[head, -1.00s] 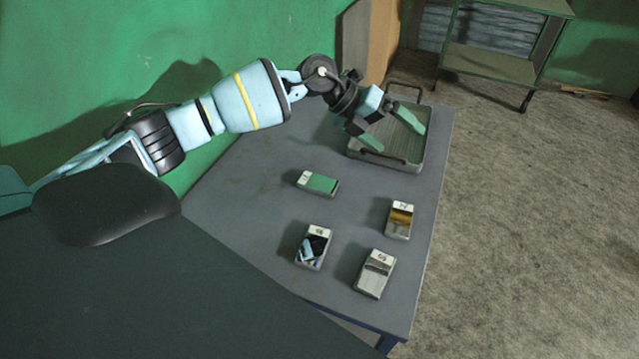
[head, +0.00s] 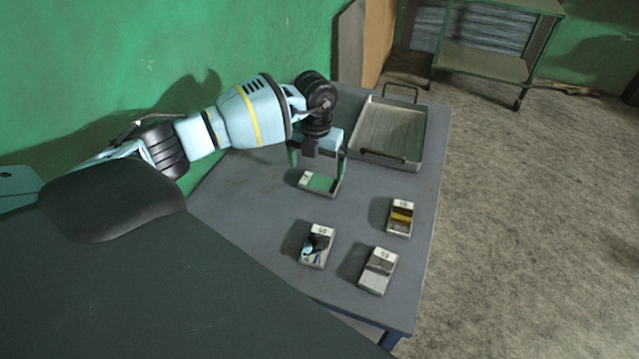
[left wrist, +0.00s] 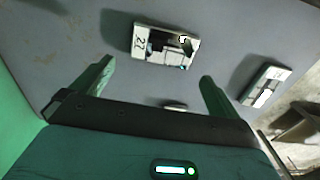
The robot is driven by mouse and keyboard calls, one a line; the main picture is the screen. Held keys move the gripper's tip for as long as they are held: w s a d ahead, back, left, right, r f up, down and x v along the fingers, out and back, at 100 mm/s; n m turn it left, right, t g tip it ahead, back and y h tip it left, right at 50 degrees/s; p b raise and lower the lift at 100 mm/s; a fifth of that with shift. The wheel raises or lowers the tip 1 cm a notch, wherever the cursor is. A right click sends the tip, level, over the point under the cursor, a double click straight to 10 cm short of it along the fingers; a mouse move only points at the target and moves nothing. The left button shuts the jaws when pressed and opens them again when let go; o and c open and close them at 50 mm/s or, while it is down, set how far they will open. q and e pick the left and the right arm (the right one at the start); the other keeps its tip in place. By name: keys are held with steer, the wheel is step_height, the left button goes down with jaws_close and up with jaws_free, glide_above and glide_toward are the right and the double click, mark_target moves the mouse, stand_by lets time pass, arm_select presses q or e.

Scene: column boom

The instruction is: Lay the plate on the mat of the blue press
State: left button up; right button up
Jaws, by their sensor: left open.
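Several small numbered slabs with glossy faces lie flat on the grey table; I cannot tell which is the task's plate. One with a green-looking face (head: 320,183) lies below my left gripper (head: 318,172). The gripper points down, open and empty, its fingers apart above that slab. In the left wrist view, the open fingers of the left gripper (left wrist: 156,76) show with a numbered slab (left wrist: 165,45) beyond them. Another slab (left wrist: 265,86) is at the right there. No blue press or mat is in view. My right gripper is not in view.
Three more slabs lie nearer: one with an amber face (head: 400,217), one dark (head: 317,245), one grey (head: 378,270). A metal tray (head: 421,150) with handles stands at the table's far end. A green wall borders the left. A shelf cart (head: 485,62) stands behind.

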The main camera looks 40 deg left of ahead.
mark_target(318, 185)
arm_select(q)
steer(key=shift+d+f, duration=0.15)
steer(key=shift+f, duration=2.75)
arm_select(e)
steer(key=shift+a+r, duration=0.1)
arm_select(q)
steer(key=shift+c, duration=0.4)
steer(key=shift+r, duration=0.1)
steer(key=c, duration=1.2)
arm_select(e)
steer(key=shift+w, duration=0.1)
arm_select(q)
steer(key=shift+w+r, duration=0.1)
steer(key=shift+r, duration=0.05)
steer(key=shift+r, duration=0.25)
steer(key=r, duration=0.3)
steer(key=shift+s+d, duration=0.25)
steer(key=shift+s, duration=0.05)
steer(key=s+d, duration=0.3)
steer(key=s, duration=0.1)
steer(key=s+d, duration=0.3)
steer(key=s, duration=0.1)
steer(key=s+d+r+p, duration=0.1)
steer(key=s+d, duration=0.2)
steer(key=s, duration=0.1)
steer(key=shift+d+r, duration=0.1)
steer(key=shift+d, duration=0.25)
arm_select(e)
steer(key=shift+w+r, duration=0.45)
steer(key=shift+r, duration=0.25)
